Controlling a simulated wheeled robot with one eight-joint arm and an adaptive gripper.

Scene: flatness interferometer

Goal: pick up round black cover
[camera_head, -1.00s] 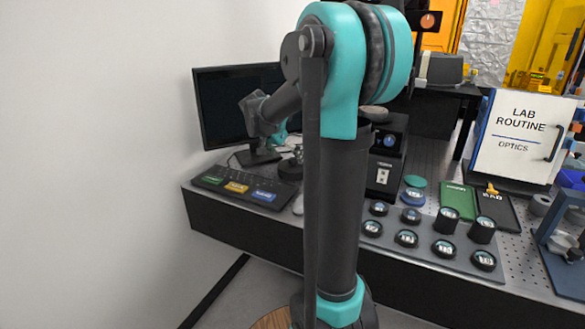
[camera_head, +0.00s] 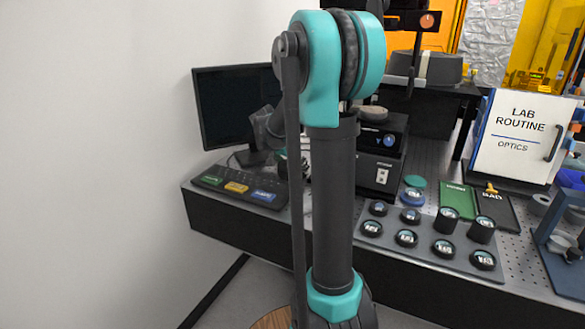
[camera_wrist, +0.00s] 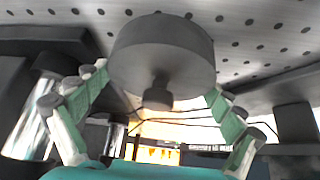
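The round black cover (camera_wrist: 162,45) shows dark grey in the wrist view, at the top centre, with a small knob (camera_wrist: 158,92) on its face toward me. My gripper (camera_wrist: 160,95) is open, with one green-padded finger on each side of the knob. The fingers look apart from the knob, and I see no grip on the cover. In the head view my own arm hides most of the gripper and the cover cannot be made out there.
A perforated plate (camera_wrist: 255,35) lies behind the cover in the wrist view. In the head view a monitor (camera_head: 222,100), a button panel (camera_head: 238,187), a black instrument box (camera_head: 381,165) and a tray of lenses (camera_head: 408,255) stand on the bench.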

